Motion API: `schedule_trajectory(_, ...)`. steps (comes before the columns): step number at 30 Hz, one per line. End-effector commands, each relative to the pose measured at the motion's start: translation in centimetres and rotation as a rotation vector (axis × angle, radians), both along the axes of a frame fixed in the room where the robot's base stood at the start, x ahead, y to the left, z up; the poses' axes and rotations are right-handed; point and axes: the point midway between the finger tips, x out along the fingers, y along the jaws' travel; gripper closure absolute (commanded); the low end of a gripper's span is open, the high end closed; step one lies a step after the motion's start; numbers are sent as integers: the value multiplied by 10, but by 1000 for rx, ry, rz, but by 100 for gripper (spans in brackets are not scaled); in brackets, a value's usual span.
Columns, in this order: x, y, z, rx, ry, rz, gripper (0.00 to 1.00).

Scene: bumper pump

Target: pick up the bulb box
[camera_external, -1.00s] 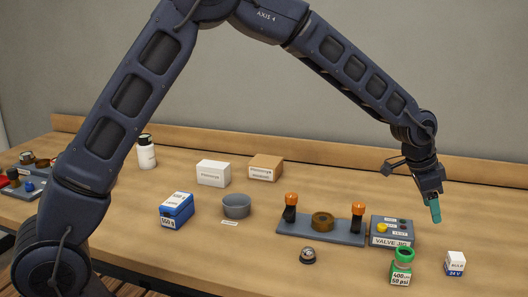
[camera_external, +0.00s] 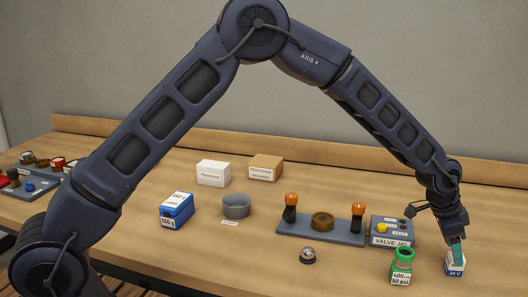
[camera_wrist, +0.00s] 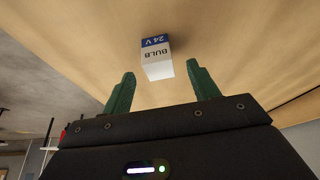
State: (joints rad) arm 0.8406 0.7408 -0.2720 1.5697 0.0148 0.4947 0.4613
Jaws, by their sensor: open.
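The bulb box is a small white box with a blue band marked 24 V, and it stands upright near the right front of the bench (camera_external: 455,268). In the wrist view the bulb box (camera_wrist: 157,58) shows BULB and 24 V upside down, beyond and between the green fingertips. My gripper (camera_external: 458,256) is at the box's top in the outside view, where its green fingers partly cover the box. In the wrist view my gripper (camera_wrist: 159,75) is open, with nothing held. I cannot tell whether a finger touches the box.
A round metal-topped piece (camera_external: 308,256) lies further left. The bench (camera_external: 350,280) is clear in front.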

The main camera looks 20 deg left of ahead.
Motion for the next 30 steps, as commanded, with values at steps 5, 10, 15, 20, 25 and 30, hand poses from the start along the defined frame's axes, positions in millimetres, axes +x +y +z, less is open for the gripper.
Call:
schedule_trajectory(5, -1, -10, -24, 3, 2, -1, 40)
schedule_trajectory(10, 0, -17, -39, 1, 1, 0, 40)
schedule_trajectory(15, 0, -17, -40, 1, 0, 0, 40)
schedule_trajectory(20, 0, -17, -40, 1, 0, 0, 62)
schedule_trajectory(25, 0, -17, -40, 1, 0, 0, 88)
schedule_trajectory(30, 0, -17, -39, 1, 0, 0, 88)
